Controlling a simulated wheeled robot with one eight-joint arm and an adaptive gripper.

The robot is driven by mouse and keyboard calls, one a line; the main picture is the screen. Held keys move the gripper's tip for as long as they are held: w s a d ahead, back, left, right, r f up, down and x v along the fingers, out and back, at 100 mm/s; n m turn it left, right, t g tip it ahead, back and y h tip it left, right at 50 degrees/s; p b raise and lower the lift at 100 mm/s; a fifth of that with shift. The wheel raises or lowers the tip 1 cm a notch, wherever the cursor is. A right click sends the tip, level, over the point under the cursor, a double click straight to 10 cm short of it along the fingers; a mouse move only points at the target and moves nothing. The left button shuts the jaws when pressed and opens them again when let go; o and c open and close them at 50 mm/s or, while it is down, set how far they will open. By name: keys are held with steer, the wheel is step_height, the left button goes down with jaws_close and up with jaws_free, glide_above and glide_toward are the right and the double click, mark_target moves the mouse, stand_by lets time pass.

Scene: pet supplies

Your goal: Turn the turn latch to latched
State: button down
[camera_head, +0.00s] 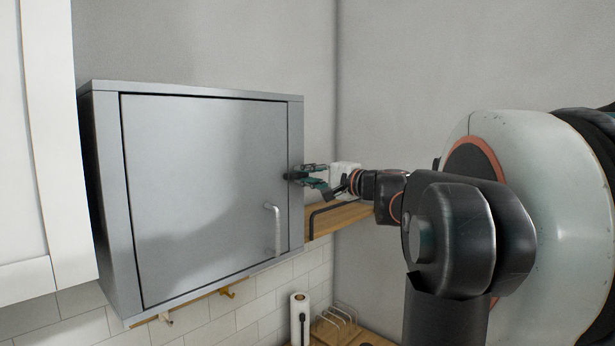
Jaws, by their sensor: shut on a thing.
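A grey metal cabinet (293,130) hangs on the wall with its door (195,180) closed. A pale bar handle (275,230) is on the door's lower right. My gripper (292,175) is at the right edge of the cabinet front, above the handle. Its fingers are shut on the turn latch, a small dark piece (290,178) at the door edge. The fingers cover most of the latch, so its angle cannot be told.
A paper roll (299,318) and a wire rack (338,318) stand below. Hooks (228,292) hang under the cabinet. A white cupboard (40,150) is at the left.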

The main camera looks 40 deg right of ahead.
steer(key=shift+f, duration=0.1)
steer(key=c, duration=1.6)
jaws_free()
steer(key=shift+o, duration=0.2)
steer(key=shift+s, duration=0.1)
